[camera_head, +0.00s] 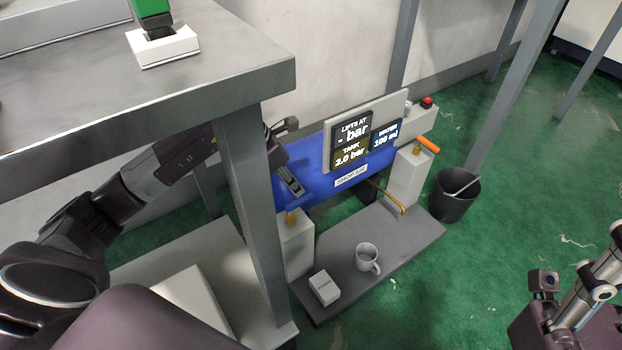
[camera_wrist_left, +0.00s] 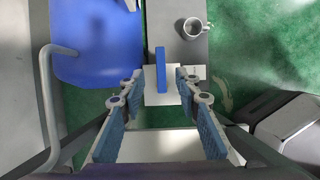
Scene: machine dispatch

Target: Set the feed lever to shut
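In the left wrist view a blue lever bar (camera_wrist_left: 161,68) stands over a pale post and runs lengthwise in the picture. My left gripper (camera_wrist_left: 153,90) is open, its fingers on either side of the bar's near end with gaps. In the head view this gripper (camera_head: 292,182) is above the left post (camera_head: 297,248) with its brass fitting, and the blue bar cannot be made out. An orange lever (camera_head: 428,145) tops the right post (camera_head: 404,180). No label shows which is the feed lever. My right gripper (camera_head: 604,272) is partly cut off at the right edge.
A blue tank (camera_head: 320,199) labelled SHOP AIR carries a display (camera_head: 365,128) reading tank 2.0 bar. A mug (camera_head: 367,258) and white box (camera_head: 324,288) stand on the grey base. A table leg (camera_head: 255,210) is close to my left arm. A bin (camera_head: 452,205) stands right.

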